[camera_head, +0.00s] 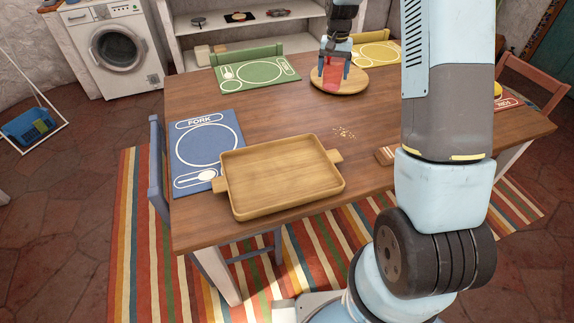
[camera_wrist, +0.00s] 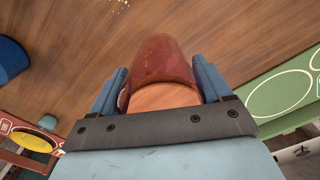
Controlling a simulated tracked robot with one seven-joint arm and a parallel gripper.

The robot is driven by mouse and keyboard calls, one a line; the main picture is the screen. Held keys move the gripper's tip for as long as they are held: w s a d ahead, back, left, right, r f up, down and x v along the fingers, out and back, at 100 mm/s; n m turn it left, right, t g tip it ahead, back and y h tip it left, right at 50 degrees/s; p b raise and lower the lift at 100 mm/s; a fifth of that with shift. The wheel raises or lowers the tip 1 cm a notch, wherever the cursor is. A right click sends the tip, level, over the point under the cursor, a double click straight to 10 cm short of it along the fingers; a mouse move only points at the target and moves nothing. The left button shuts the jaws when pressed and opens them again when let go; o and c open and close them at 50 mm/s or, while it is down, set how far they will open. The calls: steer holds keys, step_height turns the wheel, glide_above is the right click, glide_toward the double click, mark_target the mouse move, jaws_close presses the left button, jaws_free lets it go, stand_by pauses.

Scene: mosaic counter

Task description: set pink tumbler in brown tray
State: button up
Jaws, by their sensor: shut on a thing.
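The pink tumbler (camera_head: 332,77) looks reddish and translucent and is at the round wooden board at the far side of the table. My gripper (camera_head: 334,72) is shut on it, one blue finger on each side. In the wrist view the tumbler (camera_wrist: 162,62) fills the space between the fingers of my gripper (camera_wrist: 160,88). I cannot tell if its base touches the board. The brown tray (camera_head: 280,179) is wooden, with two handles, and lies empty at the table's near edge.
The round board (camera_head: 352,82) lies under the tumbler. A blue placemat (camera_head: 205,150) lies partly beneath the tray's left side, a green placemat (camera_head: 256,74) behind. Crumbs (camera_head: 344,132) and a small striped item (camera_head: 386,155) lie right of the tray. The middle of the table is mostly clear.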

steer(key=shift+w+a, duration=0.1)
steer(key=shift+a, duration=0.1)
steer(key=shift+d, duration=0.2)
steer(key=s+a+r+n, duration=0.2)
steer(key=s+a+n, duration=0.1)
steer(key=s+a, duration=0.5)
steer(key=s+a+r+n, duration=0.1)
steer(key=s+a+n, duration=0.3)
steer(key=s, duration=0.6)
steer(key=s+a+n, duration=0.2)
steer(key=s+a, duration=0.1)
steer(key=s, duration=0.6)
steer(key=s+a+n, duration=0.2)
steer(key=s, duration=0.6)
steer(key=shift+w+a+f, duration=0.55)
steer(key=shift+a+f, duration=1.65)
steer(key=shift+w+a+f, duration=0.6)
steer(key=shift+a+f, duration=1.55)
steer(key=shift+a, duration=0.1)
steer(key=shift+w+a+f, duration=0.55)
steer(key=shift+a+f, duration=1.65)
